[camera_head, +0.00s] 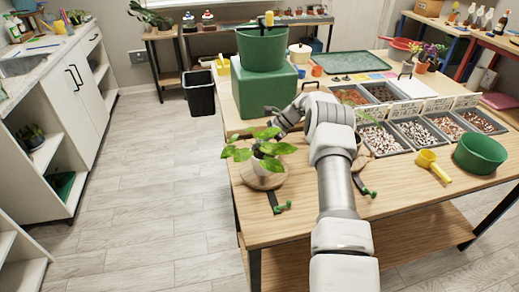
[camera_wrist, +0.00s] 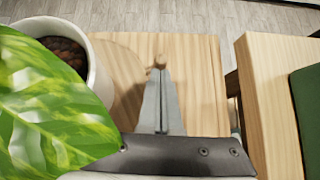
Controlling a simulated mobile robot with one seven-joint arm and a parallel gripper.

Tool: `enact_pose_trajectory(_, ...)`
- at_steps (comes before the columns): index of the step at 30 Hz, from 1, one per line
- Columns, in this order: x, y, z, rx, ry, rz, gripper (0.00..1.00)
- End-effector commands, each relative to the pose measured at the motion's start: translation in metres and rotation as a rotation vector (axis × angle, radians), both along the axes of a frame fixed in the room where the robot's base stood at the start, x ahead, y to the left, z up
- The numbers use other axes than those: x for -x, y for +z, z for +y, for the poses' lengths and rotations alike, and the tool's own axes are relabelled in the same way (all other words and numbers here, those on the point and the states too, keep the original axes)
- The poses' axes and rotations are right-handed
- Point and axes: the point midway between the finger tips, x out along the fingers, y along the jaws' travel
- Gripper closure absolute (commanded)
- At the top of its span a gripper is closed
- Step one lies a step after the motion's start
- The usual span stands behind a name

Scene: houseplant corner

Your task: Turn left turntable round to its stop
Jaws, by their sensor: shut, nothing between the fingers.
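The left turntable (camera_head: 262,179) is a round wooden disc near the table's front left corner. A white pot (camera_head: 259,166) with a green leafy plant (camera_head: 258,149) stands on it. In the wrist view the pot (camera_wrist: 98,85) and a large variegated leaf (camera_wrist: 55,100) fill the left, and part of the disc (camera_wrist: 125,68) shows beside the pot. My gripper (camera_wrist: 160,75) is shut and empty, its tips at a small wooden peg (camera_wrist: 160,61); I cannot tell whether they touch. A dark strip with a green knob (camera_head: 281,207) lies in front of the disc.
A second wooden disc (camera_head: 361,160) with a green-knobbed strip is partly behind my arm. A green block (camera_head: 264,92) bearing a green pot (camera_head: 262,50) stands behind my gripper. Gravel trays (camera_head: 412,132), a yellow scoop (camera_head: 433,164) and a green bowl (camera_head: 480,153) are to the right.

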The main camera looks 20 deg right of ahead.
Motion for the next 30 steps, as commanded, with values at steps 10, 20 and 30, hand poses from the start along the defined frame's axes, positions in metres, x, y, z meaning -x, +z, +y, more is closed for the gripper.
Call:
enact_pose_trajectory(10,0.001,-0.001,0.017,-0.002,-0.001,0.000,1.00)
enact_pose_trajectory(20,0.003,0.000,0.028,-0.002,0.072,-0.001,1.00)
enact_pose_trajectory(30,0.005,0.000,0.033,-0.002,0.131,-0.002,1.00)
